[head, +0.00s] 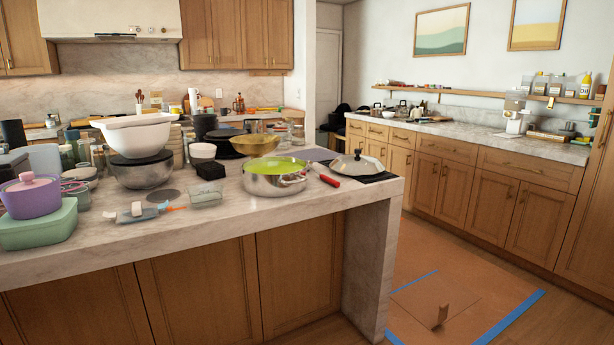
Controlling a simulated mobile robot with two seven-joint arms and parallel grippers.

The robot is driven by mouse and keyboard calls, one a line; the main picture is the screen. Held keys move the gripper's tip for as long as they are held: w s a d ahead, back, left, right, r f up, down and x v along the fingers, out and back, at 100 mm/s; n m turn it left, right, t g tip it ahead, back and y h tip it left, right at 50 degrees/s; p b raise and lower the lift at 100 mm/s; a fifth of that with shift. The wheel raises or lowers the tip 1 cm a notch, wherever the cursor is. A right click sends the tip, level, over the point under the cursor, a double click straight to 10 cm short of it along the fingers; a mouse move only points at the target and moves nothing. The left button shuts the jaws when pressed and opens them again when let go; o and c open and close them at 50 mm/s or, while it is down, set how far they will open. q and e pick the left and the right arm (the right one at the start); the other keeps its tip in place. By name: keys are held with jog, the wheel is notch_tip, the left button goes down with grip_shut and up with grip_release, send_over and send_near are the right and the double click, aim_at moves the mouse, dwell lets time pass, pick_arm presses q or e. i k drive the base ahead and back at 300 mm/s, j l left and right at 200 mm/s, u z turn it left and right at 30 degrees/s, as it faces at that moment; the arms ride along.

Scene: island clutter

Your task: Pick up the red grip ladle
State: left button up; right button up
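A red grip (329,180) shows near the right end of the island's marble top, just right of a steel pot (272,186). It appears to be the handle of the red grip ladle. A thin part runs from it up and left toward the pot's rim; I cannot make out the ladle's bowl or tell whether it touches the pot. Neither of my grippers is in view.
A green bowl-like piece (273,168) sits in the pot. A glass lid (357,165) lies on a dark mat right of the grip. The island top (110,236) is crowded with bowls and a purple pot (31,197). The floor (470,290) to the right is mostly clear.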

aim_at(329, 180)
jog(key=i+l+u, duration=0.25)
jog(key=u, duration=0.15)
jog(key=i+l+u, duration=0.2)
jog(key=l+u, duration=0.25)
jog(key=i+l+u, duration=0.15)
jog(key=l+u, duration=0.25)
jog(key=i+l+u, duration=0.1)
jog(key=l, duration=0.7)
jog(key=i+l+u, duration=0.1)
jog(key=l, duration=0.7)
jog(key=i+l+u, duration=0.15)
jog(key=l, duration=0.7)
